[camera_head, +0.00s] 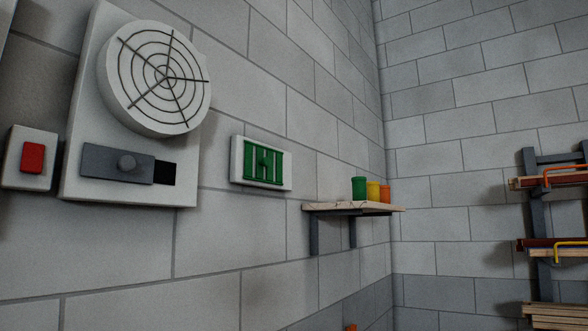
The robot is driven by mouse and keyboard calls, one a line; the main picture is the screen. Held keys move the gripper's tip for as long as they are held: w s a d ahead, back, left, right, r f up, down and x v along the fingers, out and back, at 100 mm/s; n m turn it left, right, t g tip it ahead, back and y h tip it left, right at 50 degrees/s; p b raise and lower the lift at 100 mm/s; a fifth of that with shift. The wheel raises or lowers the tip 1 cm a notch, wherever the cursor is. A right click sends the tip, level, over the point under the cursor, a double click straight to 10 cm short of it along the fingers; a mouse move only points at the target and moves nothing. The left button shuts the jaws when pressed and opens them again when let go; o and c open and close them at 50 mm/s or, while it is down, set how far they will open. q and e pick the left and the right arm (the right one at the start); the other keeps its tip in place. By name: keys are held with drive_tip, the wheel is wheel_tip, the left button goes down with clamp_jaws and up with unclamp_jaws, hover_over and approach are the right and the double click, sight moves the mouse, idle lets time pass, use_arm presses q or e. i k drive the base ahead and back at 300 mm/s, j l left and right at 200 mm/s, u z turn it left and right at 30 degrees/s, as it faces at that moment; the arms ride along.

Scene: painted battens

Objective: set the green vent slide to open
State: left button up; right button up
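The green vent slide (264,163) sits in a white frame on the grey block wall, near the middle of the head view. It shows several upright green bars and a small green knob near its centre. Pale strips show between the bars; I cannot tell from this how far the slide is open. Neither of my grippers is in view.
Left of the vent, a white panel carries a round fan grille (155,78) and a grey slider (118,163) with a dark slot at its right. A red switch (33,158) is farther left. A wooden shelf (352,208) with coloured pots juts out at lower right. A rack (540,240) stands far right.

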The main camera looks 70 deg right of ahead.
sight(269, 164)
drive_tip(key=z, duration=0.45)
drive_tip(key=l+z, duration=0.15)
drive_tip(key=z, duration=0.8)
drive_tip(key=l+z, duration=0.15)
drive_tip(key=z, duration=0.3)
drive_tip(key=i+l+z, duration=0.1)
drive_tip(key=l, duration=0.15)
drive_tip(key=i+l, duration=0.1)
drive_tip(key=l+z, duration=0.05)
drive_tip(key=l, duration=0.05)
